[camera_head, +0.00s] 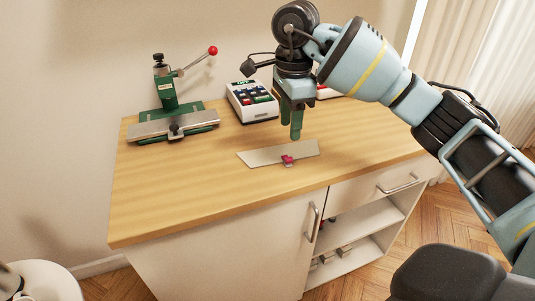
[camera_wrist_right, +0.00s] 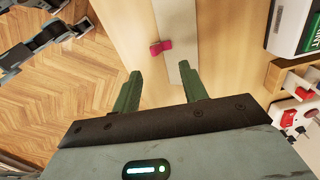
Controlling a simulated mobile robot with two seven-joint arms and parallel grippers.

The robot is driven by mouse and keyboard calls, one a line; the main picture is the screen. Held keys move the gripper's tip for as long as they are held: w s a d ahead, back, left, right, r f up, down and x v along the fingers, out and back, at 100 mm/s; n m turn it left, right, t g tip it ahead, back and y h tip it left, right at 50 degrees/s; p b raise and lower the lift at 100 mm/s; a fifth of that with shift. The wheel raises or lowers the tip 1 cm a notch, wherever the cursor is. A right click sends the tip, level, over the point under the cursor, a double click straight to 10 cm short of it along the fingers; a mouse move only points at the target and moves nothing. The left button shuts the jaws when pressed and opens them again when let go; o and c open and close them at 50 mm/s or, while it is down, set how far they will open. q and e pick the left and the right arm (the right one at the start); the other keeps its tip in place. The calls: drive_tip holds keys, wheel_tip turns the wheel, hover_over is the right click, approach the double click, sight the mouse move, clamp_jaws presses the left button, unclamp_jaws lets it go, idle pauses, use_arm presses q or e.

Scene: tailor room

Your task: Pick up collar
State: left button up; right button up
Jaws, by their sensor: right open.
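A pale, flat strip that looks like the collar (camera_head: 262,157) lies on the wooden tabletop, with a small pink piece (camera_head: 288,159) at its front edge. My right gripper (camera_head: 293,133) points down just above and behind the strip, open and empty. In the right wrist view the strip (camera_wrist_right: 177,22) runs down from the top edge toward the right finger, and the pink piece (camera_wrist_right: 160,47) lies at its left side, ahead of the open fingers (camera_wrist_right: 160,72). I cannot make out my left gripper.
A green press (camera_head: 168,108) with a red-knobbed lever stands at the back left of the table (camera_head: 190,185). A white keypad device (camera_head: 252,101) stands behind the strip. The front left tabletop is clear. Below are a drawer and open shelves (camera_head: 358,228).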

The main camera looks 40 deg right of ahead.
sight(289, 156)
drive_tip(key=shift+s, duration=0.1)
drive_tip(key=shift+f, duration=0.35)
drive_tip(key=shift+f+b, duration=0.3)
drive_tip(key=shift+f, duration=0.65)
drive_tip(key=shift+s+a+f+b, duration=0.1)
drive_tip(key=shift+f+b, duration=0.1)
drive_tip(key=shift+f, duration=0.95)
drive_tip(key=shift+s+a+f+b, duration=0.1)
drive_tip(key=shift+f+b, duration=0.1)
drive_tip(key=shift+f, duration=1.25)
drive_tip(key=c, duration=0.8)
use_arm(q)
drive_tip(key=shift+s+a+f, duration=0.15)
drive_tip(key=shift+s+f, duration=0.65)
drive_tip(key=shift+f, duration=0.05)
use_arm(e)
clamp_jaws()
